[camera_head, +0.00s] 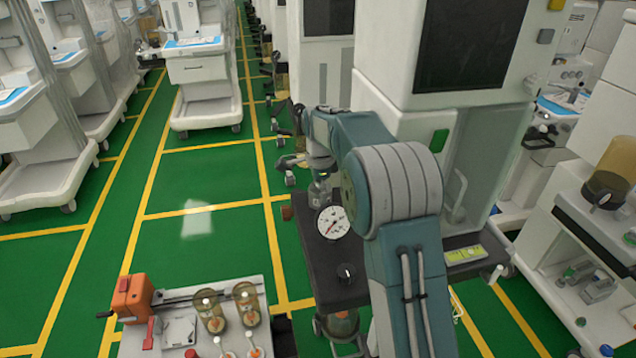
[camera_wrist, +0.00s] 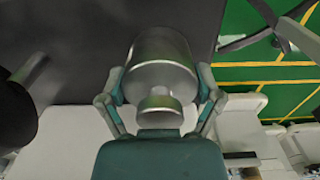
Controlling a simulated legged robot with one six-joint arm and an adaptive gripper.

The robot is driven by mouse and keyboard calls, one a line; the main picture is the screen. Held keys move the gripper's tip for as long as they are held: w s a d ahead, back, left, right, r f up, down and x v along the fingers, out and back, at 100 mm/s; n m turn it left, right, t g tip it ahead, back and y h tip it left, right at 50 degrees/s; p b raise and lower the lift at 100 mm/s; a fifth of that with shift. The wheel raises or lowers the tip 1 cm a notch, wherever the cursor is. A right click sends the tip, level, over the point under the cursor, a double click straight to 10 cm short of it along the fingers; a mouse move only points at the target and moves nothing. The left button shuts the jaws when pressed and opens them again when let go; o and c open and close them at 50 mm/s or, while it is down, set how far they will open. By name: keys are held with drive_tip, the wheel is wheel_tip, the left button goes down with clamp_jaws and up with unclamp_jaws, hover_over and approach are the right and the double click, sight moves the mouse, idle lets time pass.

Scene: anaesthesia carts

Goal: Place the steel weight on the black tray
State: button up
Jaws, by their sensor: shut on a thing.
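The steel weight (camera_head: 319,194) is a grey metal cylinder with a narrower neck and knob. My gripper (camera_head: 320,172) is shut on it. In the wrist view the weight (camera_wrist: 162,52) sits between the two fingers of my gripper (camera_wrist: 160,88), with its knob towards me. The black tray (camera_head: 325,285) is the dark flat top beside the tall white machine. The weight is at the tray's far end, and the tray (camera_wrist: 75,40) shows behind it in the wrist view. I cannot tell whether the weight touches the tray. My arm hides part of the tray.
A tall white machine (camera_head: 400,118) stands to the right. A lower cart (camera_head: 180,335) with an orange clamp (camera_head: 132,298) and jars is at front left. Green floor lies left.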

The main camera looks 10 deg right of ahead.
drive_tip(key=shift+r, duration=0.1)
drive_tip(key=o, duration=1.1)
